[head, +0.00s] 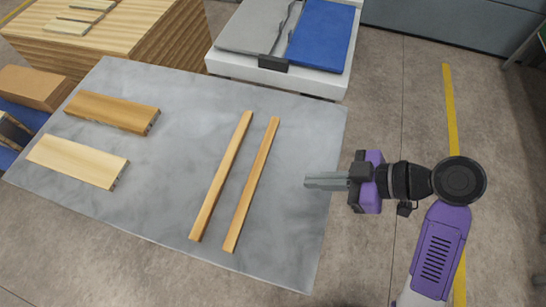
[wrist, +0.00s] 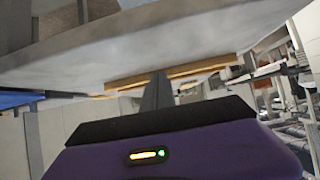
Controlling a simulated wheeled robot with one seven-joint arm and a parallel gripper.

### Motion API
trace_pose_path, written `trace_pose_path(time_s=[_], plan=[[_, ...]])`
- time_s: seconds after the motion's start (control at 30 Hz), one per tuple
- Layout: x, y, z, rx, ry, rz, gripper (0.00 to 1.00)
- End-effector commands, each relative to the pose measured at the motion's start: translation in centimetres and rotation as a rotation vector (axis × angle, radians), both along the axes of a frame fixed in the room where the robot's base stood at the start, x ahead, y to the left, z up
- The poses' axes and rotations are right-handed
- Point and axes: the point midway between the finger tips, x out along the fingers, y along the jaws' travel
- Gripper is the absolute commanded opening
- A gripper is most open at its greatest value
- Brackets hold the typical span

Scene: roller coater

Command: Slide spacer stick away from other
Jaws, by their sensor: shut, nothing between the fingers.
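Two long thin wooden spacer sticks lie side by side on the grey table (head: 290,210), with a narrow gap between them. The left stick (head: 221,177) and the right stick (head: 251,186) run nearly parallel, both slanting. My gripper (head: 308,183) is to the right of the right stick, near the table's right edge, fingers pointing left, shut and empty. It is apart from the sticks in the head view. In the wrist view the shut fingers (wrist: 158,88) point toward a wooden stick (wrist: 175,72); which stick it is I cannot tell.
Two wooden boards, a brown one (head: 112,111) and a pale one (head: 78,161), lie on the table's left side. A stack of wood (head: 130,45) and a white unit with a blue panel (head: 321,33) stand behind. The table between boards and sticks is clear.

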Motion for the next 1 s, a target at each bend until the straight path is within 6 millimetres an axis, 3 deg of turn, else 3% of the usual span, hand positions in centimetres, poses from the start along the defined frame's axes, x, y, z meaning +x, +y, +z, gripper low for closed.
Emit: trace_pose_path(time_s=[0.23,0.77,1.0], plan=[[0.6,2.1,0.1,-0.008,-0.01,0.016,0.0],[4.0,11.2,0.2,-0.008,-0.011,0.013,0.0],[4.0,11.3,-1.7,-0.008,-0.011,0.01,0.0]])
